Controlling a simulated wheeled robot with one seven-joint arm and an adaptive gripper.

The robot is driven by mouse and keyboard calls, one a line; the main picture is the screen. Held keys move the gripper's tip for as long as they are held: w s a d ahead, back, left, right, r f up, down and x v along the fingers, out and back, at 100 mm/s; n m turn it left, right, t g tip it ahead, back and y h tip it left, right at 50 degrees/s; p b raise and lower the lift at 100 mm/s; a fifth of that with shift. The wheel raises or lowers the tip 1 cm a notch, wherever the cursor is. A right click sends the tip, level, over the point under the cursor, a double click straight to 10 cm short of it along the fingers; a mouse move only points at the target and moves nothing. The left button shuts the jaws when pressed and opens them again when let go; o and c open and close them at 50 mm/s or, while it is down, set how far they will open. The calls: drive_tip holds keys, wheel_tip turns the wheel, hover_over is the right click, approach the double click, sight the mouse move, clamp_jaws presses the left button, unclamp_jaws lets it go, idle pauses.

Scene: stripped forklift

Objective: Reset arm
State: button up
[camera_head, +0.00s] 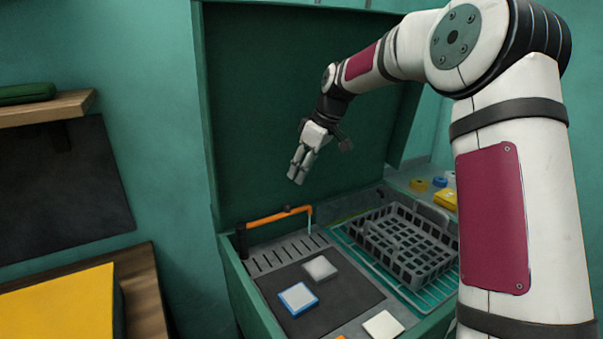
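My arm reaches in from the right side of the head view, bent at the elbow, with its end hanging over the open green unit. My gripper (298,176) points down and a little left, in front of the raised dark green panel. Its two grey fingers lie close together and look shut, with nothing visible between them. It hangs in the air above the orange bar, touching nothing that I can see.
Below are an orange bar (263,218), a blue-edged white block (298,298), a grey-white block (320,268), a cream block (383,326) and a dark basket (402,246). A raised panel (285,70) stands behind. A wooden shelf (45,108) is at left.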

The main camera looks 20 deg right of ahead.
drive_tip(key=shift+s, duration=0.1)
drive_tip(key=s+a+r+m+h+p, duration=0.1)
drive_tip(key=s+a+r, duration=0.15)
drive_tip(key=s, duration=0.45)
drive_tip(key=s+a+r+m+h, duration=0.1)
drive_tip(key=s+r, duration=0.3)
drive_tip(key=s, duration=0.4)
drive_tip(key=s+a+r+m+h+p, duration=0.1)
drive_tip(key=s+a+r+m, duration=0.15)
drive_tip(key=s, duration=0.45)
drive_tip(key=s+f+m+p, duration=0.2)
drive_tip(key=s+m, duration=0.1)
drive_tip(key=s, duration=1.9)
drive_tip(key=shift+s+d+f+m+t, duration=0.2)
drive_tip(key=shift+s+m+t, duration=0.1)
drive_tip(key=shift+m+t, duration=0.1)
drive_tip(key=shift+c, duration=0.4)
